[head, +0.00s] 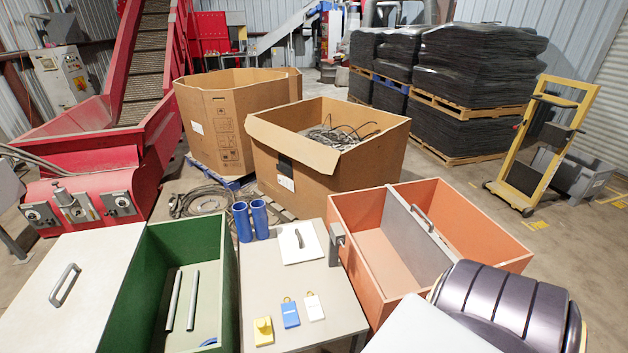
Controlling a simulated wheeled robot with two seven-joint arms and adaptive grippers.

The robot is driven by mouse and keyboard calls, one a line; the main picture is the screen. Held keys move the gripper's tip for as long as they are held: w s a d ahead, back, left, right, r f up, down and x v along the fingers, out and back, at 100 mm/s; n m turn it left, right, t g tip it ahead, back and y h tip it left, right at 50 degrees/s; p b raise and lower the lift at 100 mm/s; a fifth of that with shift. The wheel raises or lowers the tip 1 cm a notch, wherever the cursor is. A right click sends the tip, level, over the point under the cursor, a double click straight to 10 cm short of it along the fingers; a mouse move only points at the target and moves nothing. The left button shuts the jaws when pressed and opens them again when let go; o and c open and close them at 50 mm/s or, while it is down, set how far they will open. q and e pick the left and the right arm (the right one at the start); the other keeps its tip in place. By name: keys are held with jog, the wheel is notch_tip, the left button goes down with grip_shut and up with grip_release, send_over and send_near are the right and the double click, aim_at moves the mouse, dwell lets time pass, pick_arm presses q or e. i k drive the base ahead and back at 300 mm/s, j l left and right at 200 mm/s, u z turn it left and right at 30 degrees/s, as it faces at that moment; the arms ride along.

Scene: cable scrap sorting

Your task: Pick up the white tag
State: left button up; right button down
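The white tag (314,307) lies flat on the pale table (283,277), near the table's front right in the head view. It has a small loop at its top end. A blue tag (290,314) lies just left of it, apart from it. A yellow piece (263,331) with a raised part on top sits further left and nearer. Neither of my grippers is in view, and nothing covers the white tag.
A white plate (300,243) with a dark tool and two blue cups (242,221) are at the table's back. A green-walled bin (231,287) holding two grey rods stands left. An orange divided bin (357,271) stands right. A dark ridged rounded thing (505,300) fills the lower right.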

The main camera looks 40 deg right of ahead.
aim_at(314, 309)
jog(key=z, duration=1.45)
jog(key=k+l, duration=0.1)
jog(key=l, duration=0.75)
jog(key=k+l, duration=0.15)
jog(key=l, duration=0.7)
jog(key=k, duration=0.05)
